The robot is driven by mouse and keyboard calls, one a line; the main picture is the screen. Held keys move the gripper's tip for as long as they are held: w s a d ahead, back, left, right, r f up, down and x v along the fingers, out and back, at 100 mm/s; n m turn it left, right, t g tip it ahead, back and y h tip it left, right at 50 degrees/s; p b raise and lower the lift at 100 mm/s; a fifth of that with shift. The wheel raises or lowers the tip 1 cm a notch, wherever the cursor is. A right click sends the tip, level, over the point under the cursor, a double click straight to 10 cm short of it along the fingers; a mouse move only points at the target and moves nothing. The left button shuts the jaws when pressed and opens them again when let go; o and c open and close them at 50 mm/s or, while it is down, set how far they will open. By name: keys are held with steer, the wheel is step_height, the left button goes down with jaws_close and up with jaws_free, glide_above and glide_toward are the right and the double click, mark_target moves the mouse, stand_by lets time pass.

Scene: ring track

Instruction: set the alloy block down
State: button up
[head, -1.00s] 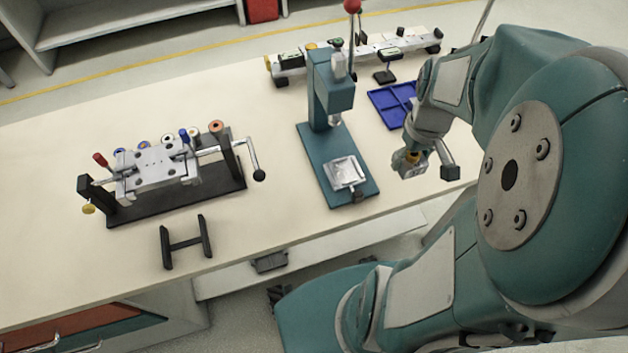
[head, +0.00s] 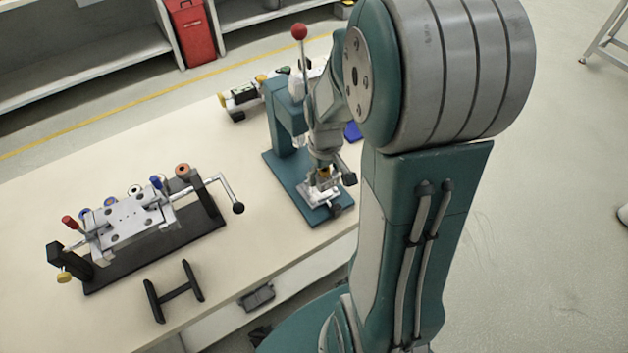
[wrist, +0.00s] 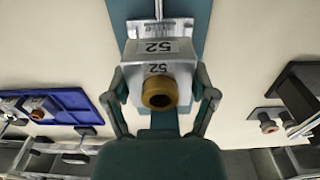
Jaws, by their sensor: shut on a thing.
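The alloy block (wrist: 138,80) is silver, carries a "52" label and has a brass-coloured bushing (wrist: 160,93) in the face towards the wrist camera. My gripper (wrist: 160,76) is shut on it, one finger at each side. In the head view my gripper (head: 323,180) is low over the front of the teal press's base (head: 283,178), at the silver plate (head: 310,197). The wrist view shows the silver plate (wrist: 178,24) just beyond the block. My gripper hides most of the block in the head view. I cannot tell whether block and plate touch.
The press column (head: 284,118) and its red-knobbed lever (head: 299,32) stand close behind my gripper. A blue tray (wrist: 65,98) lies to one side. A clamping fixture (head: 130,218) and a black H-shaped stand (head: 174,290) are at the left. Bare bench lies between them and the press.

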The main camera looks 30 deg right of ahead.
mark_target(316, 190)
steer(key=shift+w+a+f, duration=0.25)
steer(key=shift+w+f, duration=0.65)
steer(key=shift+f, duration=0.2)
steer(key=shift+w+d+f, duration=0.15)
steer(key=shift+d+f, duration=0.05)
steer(key=shift+f, duration=0.1)
steer(key=f, duration=0.3)
steer(key=shift+w+d+f, duration=0.1)
steer(key=shift+w+d, duration=0.1)
steer(key=shift+d, duration=0.05)
steer(key=shift+a+f, duration=0.15)
steer(key=shift+f, duration=0.05)
steer(key=shift+a, duration=0.25)
steer(key=o, duration=1.2)
steer(key=shift+d, duration=0.1)
steer(key=shift+d, duration=0.1)
